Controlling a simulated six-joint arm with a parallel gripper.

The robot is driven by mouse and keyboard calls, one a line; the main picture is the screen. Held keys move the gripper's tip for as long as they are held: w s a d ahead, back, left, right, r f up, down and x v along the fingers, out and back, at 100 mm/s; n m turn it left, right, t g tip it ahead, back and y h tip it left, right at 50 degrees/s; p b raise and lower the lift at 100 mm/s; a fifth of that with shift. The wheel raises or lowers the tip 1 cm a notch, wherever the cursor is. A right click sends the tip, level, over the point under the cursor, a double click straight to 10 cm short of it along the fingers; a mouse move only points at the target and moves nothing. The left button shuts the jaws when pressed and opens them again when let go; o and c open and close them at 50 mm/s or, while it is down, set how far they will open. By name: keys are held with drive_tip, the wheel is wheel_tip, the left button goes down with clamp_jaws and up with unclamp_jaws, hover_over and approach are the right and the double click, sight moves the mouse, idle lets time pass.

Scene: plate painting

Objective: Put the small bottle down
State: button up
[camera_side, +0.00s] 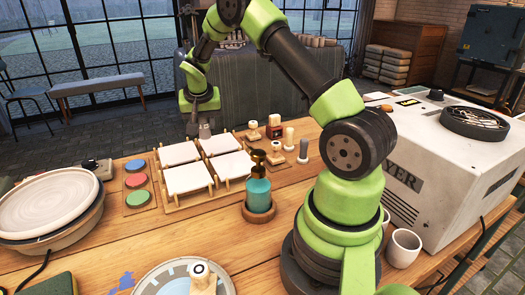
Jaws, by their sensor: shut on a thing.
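My gripper (204,132) is at the far side of the wooden table, just behind the rack of white tiles, and points down. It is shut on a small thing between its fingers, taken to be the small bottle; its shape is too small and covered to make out. I cannot tell whether it touches the table. A teal bottle with a brass top (258,190) stands upright in a round wooden holder (259,214), nearer the camera and apart from my gripper.
A rack holds several white tiles (187,178). Several small stamps and bottles, one red-brown (274,127), stand to its right. Coloured pads (137,181) and a large round plate (45,205) lie left. A patterned plate (180,282) is in front. A white kiln (440,150) fills the right.

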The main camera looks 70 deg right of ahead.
drive_tip(key=s+d+m+g, duration=0.1)
drive_tip(key=s+d+m, duration=0.3)
drive_tip(key=s+d, duration=0.85)
drive_tip(key=shift+g, duration=0.3)
drive_tip(key=x, duration=0.5)
drive_tip(key=shift+w+d+f, duration=0.15)
drive_tip(key=shift+d+f, duration=0.1)
drive_tip(key=shift+f, duration=0.05)
drive_tip(key=shift+h, duration=0.3)
drive_tip(key=shift+f, duration=2.2)
drive_tip(key=shift+f, duration=0.2)
drive_tip(key=o, duration=0.9)
drive_tip(key=shift+r, duration=0.15)
